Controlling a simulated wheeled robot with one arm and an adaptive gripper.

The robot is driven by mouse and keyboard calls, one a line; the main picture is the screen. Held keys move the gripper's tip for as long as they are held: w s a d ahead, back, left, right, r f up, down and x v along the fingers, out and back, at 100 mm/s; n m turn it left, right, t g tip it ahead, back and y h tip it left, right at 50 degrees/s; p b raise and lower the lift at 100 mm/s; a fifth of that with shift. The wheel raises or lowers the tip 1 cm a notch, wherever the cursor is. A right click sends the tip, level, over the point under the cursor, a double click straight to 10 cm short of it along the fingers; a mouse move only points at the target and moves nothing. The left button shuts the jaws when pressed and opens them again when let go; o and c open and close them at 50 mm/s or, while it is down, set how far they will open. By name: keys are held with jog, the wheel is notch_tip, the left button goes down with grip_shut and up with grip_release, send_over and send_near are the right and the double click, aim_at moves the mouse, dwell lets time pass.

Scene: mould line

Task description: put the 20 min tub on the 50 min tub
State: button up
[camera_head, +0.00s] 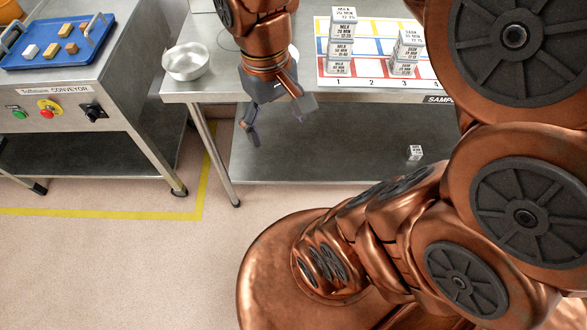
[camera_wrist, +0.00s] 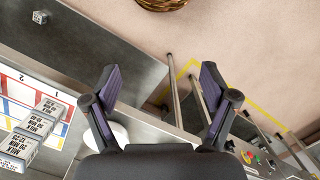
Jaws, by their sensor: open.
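The MILK stack also shows in the wrist view (camera_wrist: 35,126). My gripper (camera_head: 278,118) is open and empty, in front of the table edge, left of the stacks.
The grid mat (camera_head: 378,83) with numbered columns lies on the steel table. A metal bowl (camera_head: 186,62) stands at the table's left end. The lower shelf (camera_head: 320,150) is mostly clear.

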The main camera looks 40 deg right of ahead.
jog(key=s+a+f, duration=0.2)
jog(key=s+f, duration=0.3)
jog(key=s, duration=0.2)
jog(key=shift+s, duration=0.2)
